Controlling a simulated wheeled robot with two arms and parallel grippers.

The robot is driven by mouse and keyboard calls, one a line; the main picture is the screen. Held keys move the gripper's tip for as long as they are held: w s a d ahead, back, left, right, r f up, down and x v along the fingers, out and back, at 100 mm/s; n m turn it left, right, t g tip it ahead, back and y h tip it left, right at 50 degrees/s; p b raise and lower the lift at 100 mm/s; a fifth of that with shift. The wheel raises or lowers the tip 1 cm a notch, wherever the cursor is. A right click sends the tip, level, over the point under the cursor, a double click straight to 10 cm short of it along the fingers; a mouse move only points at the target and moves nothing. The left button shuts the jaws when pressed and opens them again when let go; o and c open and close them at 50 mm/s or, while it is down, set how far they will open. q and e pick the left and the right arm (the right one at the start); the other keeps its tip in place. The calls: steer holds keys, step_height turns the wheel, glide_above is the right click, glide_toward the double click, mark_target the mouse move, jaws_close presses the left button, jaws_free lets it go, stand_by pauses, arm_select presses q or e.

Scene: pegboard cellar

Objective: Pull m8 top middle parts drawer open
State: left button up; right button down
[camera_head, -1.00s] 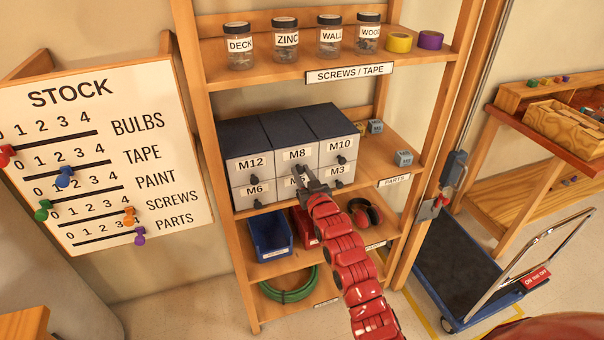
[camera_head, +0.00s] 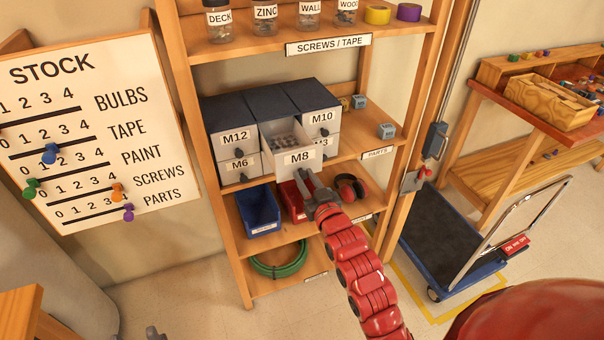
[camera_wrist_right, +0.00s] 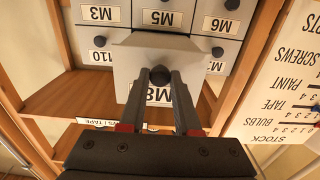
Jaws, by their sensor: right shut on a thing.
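The M8 drawer (camera_head: 299,159) is the top middle drawer of a grey parts cabinet with a dark blue top (camera_head: 253,103). It is pulled well out, and small grey parts show inside it. My right gripper (camera_head: 311,182) is at the drawer's front, shut on its dark knob. The left gripper cannot be made out.
Below the cabinet are a blue bin (camera_head: 258,210), a red bin (camera_head: 292,200) and red earmuffs (camera_head: 351,187). A wooden post (camera_head: 420,110) rises at the shelf's right. A stock board (camera_head: 85,125) is at left. A trolley (camera_head: 440,240) stands at right.

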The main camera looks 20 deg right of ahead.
steer(key=shift+s, duration=0.15)
steer(key=c, duration=0.6)
jaws_free()
steer(key=shift+c, duration=0.2)
steer(key=s+p, duration=0.5)
steer(key=s, duration=1.2)
steer(key=shift+s+d, duration=0.2)
steer(key=shift+d, duration=0.1)
